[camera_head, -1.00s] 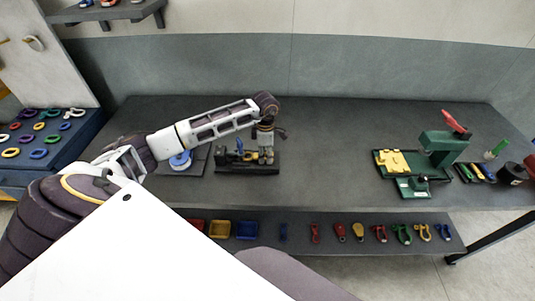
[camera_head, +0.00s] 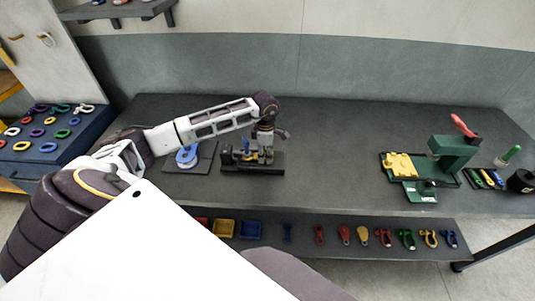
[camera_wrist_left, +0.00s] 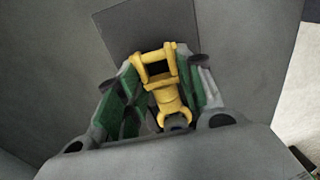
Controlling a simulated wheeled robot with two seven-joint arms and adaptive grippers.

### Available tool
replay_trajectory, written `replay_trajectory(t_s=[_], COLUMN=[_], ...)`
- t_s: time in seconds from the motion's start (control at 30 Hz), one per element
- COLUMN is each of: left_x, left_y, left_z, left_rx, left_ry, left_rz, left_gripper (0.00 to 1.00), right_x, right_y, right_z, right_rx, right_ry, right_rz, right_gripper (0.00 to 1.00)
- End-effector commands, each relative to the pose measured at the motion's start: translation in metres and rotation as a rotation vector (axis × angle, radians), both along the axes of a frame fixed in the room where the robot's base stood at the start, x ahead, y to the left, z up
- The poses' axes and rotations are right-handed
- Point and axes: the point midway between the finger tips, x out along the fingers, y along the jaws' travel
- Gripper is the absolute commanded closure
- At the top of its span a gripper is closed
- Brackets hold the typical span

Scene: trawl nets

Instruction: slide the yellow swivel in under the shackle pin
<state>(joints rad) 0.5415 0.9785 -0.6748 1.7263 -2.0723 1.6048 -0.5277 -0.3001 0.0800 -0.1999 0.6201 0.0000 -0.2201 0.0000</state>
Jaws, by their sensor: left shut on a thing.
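The yellow swivel (camera_wrist_left: 171,97) is between the green-padded fingers of my left gripper (camera_wrist_left: 155,78) in the left wrist view. The fingers are shut on it, and its square open end points away from the palm. In the head view, my left gripper (camera_head: 265,156) points down at the right part of a dark fixture (camera_head: 268,170) on the bench. A small blue part (camera_head: 246,145) stands on the fixture, left of the gripper. The shackle and its pin are too small to make out for sure. My right gripper is not in view.
A dark plate with a blue and white round part (camera_head: 187,157) lies left of the fixture. A green press (camera_head: 453,152) with a yellow block (camera_head: 400,165) stands at the right. The bench (camera_head: 335,150) between is clear. Shackles and bins fill the lower shelf (camera_head: 300,229).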

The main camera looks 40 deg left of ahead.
Motion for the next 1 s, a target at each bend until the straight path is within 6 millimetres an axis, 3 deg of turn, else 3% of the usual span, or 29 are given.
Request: replay_trajectory(t_s=[0.8,0.83,1.0], left_x=[-0.0026,-0.0026,-0.0024], left_y=[0.0033,0.0033,0.0032], left_z=[-0.0006,-0.0006,-0.0005], left_rx=[0.001,0.001,0.0], left_ry=[0.003,0.003,0.001], left_rz=[0.0,0.0,0.0], left_gripper=[1.0,0.6,0.39], right_x=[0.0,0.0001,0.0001], right_y=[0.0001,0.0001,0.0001], right_z=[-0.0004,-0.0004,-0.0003], right_rx=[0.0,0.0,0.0], right_ry=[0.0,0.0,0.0], right_rz=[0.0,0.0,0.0], right_gripper=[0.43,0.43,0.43])
